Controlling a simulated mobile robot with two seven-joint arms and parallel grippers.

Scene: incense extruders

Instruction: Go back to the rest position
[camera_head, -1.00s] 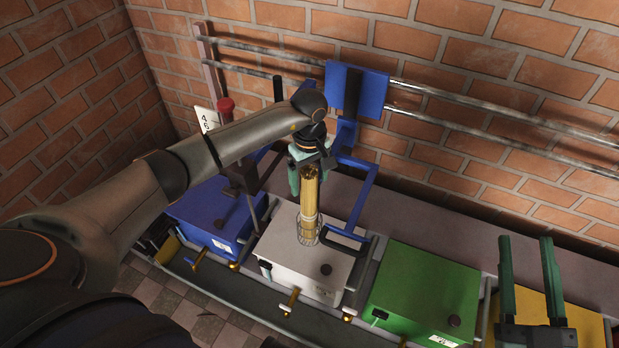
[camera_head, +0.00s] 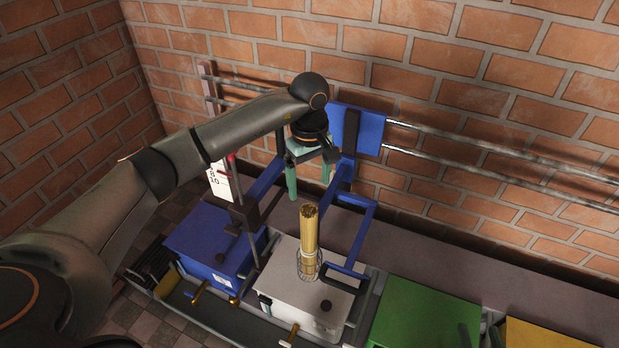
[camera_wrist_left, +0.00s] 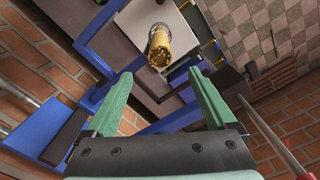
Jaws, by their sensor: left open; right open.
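My left gripper (camera_head: 308,180) is open and empty, raised above and behind the white box (camera_head: 312,292). Its two green fingers also show spread apart in the left wrist view (camera_wrist_left: 162,98). A bundle of yellow-brown incense sticks (camera_head: 309,236) stands upright in a wire holder (camera_head: 309,266) on the white box, apart from the fingers. The bundle also shows in the left wrist view (camera_wrist_left: 160,46), beyond the fingertips. My right gripper is out of the head view.
A blue box (camera_head: 205,243) stands to the left, and green (camera_head: 420,315) and yellow (camera_head: 540,335) boxes to the right. A blue frame (camera_head: 365,235) is close to my left gripper. Metal rails (camera_head: 470,160) run along the brick wall. A white numbered card (camera_head: 216,182) is behind my left arm.

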